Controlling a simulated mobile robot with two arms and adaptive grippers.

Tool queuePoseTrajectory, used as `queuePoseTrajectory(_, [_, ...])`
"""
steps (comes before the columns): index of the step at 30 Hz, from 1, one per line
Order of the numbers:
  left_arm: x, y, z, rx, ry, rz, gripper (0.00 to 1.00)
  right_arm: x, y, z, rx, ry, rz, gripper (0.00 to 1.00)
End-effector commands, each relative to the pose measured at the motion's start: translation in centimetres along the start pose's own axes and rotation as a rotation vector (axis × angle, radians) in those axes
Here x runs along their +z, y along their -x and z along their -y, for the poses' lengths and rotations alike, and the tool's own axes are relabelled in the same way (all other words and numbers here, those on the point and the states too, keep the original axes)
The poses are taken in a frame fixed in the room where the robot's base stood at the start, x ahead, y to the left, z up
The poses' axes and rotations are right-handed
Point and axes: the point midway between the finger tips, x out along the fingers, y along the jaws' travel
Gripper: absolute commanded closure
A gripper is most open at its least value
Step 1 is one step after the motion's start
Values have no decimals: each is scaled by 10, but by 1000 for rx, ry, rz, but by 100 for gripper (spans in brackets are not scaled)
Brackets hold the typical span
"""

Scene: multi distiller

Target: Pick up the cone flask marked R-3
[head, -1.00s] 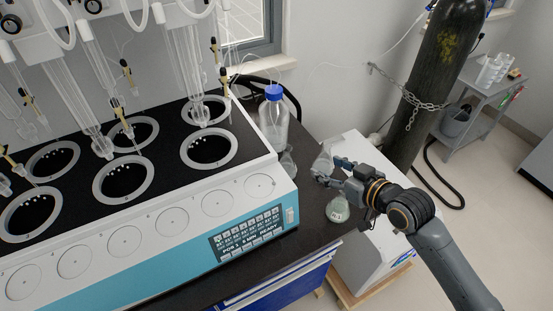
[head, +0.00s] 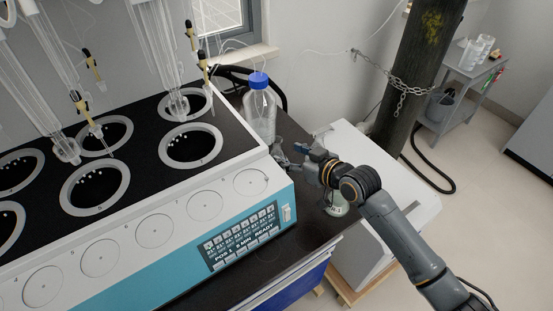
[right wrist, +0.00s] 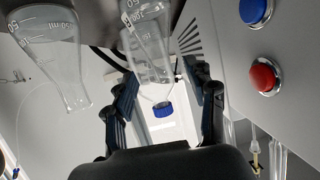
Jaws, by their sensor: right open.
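A clear cone flask (right wrist: 147,40) shows upside down in the right wrist view, between the fingers of my right gripper (right wrist: 163,88). The fingers stand open on either side of it; I cannot tell whether they touch it. Its R-number is not readable. In the head view my right gripper (head: 288,151) is beside the distiller's right end and hides most of this flask. A second flask (right wrist: 60,55) is at the left of the wrist view. A flask marked R-1 (head: 337,209) stands on the dark bench, partly behind my right arm. My left gripper is not in view.
The distiller (head: 150,245) fills the left of the head view. A blue-capped bottle (head: 259,115) stands behind my gripper; its cap shows in the wrist view (right wrist: 163,109). A white box (head: 385,180) and a chained gas cylinder (head: 415,85) are to the right.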

Motion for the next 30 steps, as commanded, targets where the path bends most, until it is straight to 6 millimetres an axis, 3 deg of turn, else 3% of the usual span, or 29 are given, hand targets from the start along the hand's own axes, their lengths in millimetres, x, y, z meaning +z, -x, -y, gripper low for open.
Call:
queuePoseTrajectory(8, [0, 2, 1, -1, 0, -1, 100, -2, -20, 0, 0, 0, 0, 44])
queuePoseTrajectory(18, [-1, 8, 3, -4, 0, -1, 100, -4, -62, -1, 0, -1, 0, 44])
queuePoseTrajectory(28, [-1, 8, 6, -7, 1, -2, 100, -4, -67, -1, 1, 0, 0, 44])
queuePoseTrajectory(30, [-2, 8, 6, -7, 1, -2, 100, -4, -67, -1, 1, 0, 0, 58])
